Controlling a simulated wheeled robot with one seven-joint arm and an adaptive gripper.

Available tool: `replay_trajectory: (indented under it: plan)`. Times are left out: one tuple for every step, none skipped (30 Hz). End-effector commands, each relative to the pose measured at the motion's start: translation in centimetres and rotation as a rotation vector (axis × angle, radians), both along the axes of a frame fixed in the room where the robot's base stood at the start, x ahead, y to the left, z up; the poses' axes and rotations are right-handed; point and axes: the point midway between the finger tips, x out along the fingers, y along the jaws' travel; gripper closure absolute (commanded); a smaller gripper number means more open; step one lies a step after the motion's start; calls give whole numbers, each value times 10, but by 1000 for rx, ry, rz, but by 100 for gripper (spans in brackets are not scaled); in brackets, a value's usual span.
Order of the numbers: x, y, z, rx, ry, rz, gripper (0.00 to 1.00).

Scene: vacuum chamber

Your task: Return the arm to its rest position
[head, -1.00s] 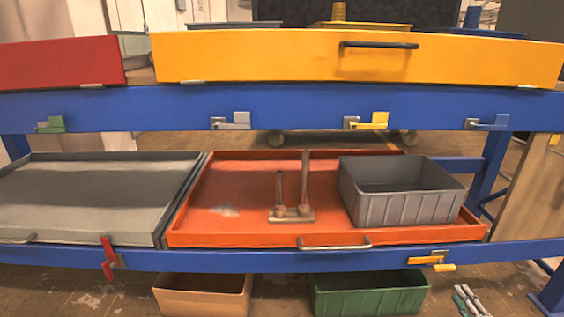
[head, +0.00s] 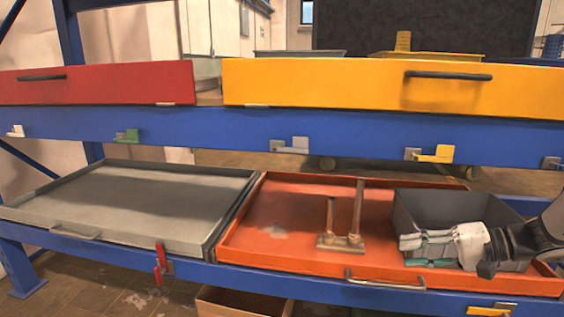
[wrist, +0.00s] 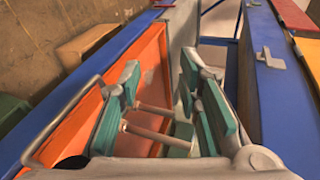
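My gripper (head: 408,250) is at the right in the head view, pointing left across the front of the grey bin (head: 408,208), and hides part of it. In the wrist view my gripper (wrist: 160,82) has its green-padded fingers spread apart, with nothing held between them. The bare metal posts of the two-post stand (head: 341,242) show beyond the fingers. The stand is upright in the orange tray (head: 275,215), to the left of my gripper.
An empty grey tray (head: 130,205) lies left of the orange tray. Above are a blue beam (head: 220,128) with latches, a yellow drawer (head: 350,85) and a red drawer (head: 100,85). A tan box (head: 240,303) stands on the floor below.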

Motion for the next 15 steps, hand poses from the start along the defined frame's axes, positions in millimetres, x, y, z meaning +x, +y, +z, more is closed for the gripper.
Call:
replay_trajectory:
  plan:
    - [-10,23,14,-41,23,60,68]
    - [-18,34,20,-62,42,91,68]
    - [-28,48,28,-93,64,131,68]
    - [-36,59,33,-117,81,161,68]
    - [-44,68,38,-142,97,189,68]
    - [-56,81,44,-176,119,224,68]
    - [-65,89,48,-202,135,249,68]
    - [-74,98,52,-230,150,273,68]
    - [-87,107,57,-268,169,303,68]
    - [-97,114,60,-297,183,324,68]
    - [-107,121,64,-327,196,344,68]
    - [-120,129,67,-367,212,369,68]
    - [-130,134,70,-399,223,386,68]
    - [-141,138,72,-429,234,401,68]
    - [-154,144,75,-472,247,421,68]
